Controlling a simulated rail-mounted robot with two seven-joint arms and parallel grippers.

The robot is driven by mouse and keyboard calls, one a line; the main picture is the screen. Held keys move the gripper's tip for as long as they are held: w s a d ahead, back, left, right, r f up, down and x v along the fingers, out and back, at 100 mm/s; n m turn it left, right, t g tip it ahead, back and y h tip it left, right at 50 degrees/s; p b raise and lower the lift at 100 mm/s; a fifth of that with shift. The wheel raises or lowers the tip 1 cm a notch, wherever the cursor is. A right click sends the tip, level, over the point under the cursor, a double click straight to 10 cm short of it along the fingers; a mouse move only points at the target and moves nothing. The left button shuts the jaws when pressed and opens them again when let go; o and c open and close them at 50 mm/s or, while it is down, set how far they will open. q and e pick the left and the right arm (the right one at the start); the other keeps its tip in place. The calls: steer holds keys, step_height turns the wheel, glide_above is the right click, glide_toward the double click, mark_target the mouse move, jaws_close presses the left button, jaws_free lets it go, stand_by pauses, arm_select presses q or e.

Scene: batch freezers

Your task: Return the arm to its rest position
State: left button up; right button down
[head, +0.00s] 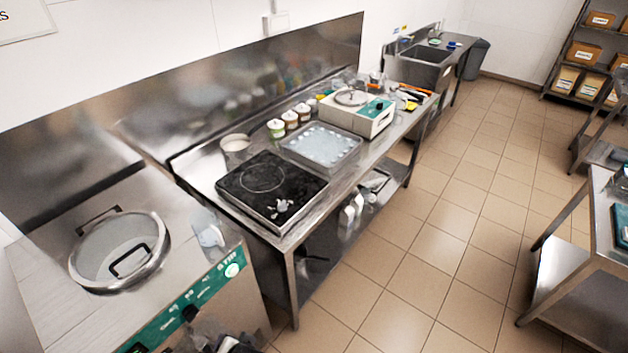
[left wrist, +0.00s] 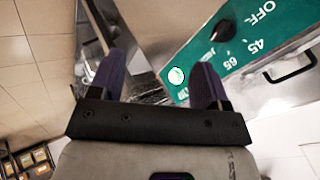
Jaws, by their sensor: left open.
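My left gripper (left wrist: 157,78) shows in the left wrist view with its two dark purple fingers spread wide apart and nothing between them. It is in front of the batch freezer's green control panel (left wrist: 237,50), whose knob and printed numbers show beyond the right finger. In the head view, dark parts at the bottom edge, just below the freezer's front panel (head: 190,306), seem to be my left gripper; its fingers are not clear there. My right gripper is in neither view.
The batch freezer (head: 45,255) has a round, clear-lidded opening (head: 120,250). Beside it, a steel table carries a black hotplate (head: 262,187), a metal tray (head: 320,147) and a white machine (head: 345,117). Another steel table (head: 590,235) stands at right. The tiled floor (head: 430,240) between is clear.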

arm_select(q)
steer(key=s+r+n+t+h, duration=0.1)
steer(key=s+r+n+h, duration=0.1)
steer(key=s+r+h, duration=0.75)
steer(key=s+a+f+g+y, duration=0.1)
steer(key=s+f+g+y, duration=0.15)
steer(key=s, duration=0.45)
steer(key=s+a+f+g+y, duration=0.1)
steer(key=s+a+f+y, duration=0.1)
steer(key=s+f, duration=0.35)
step_height(320, 180, up, 22)
steer(key=p, duration=2.1)
steer(key=shift+s+d+t, duration=0.3)
steer(key=shift+t, duration=0.05)
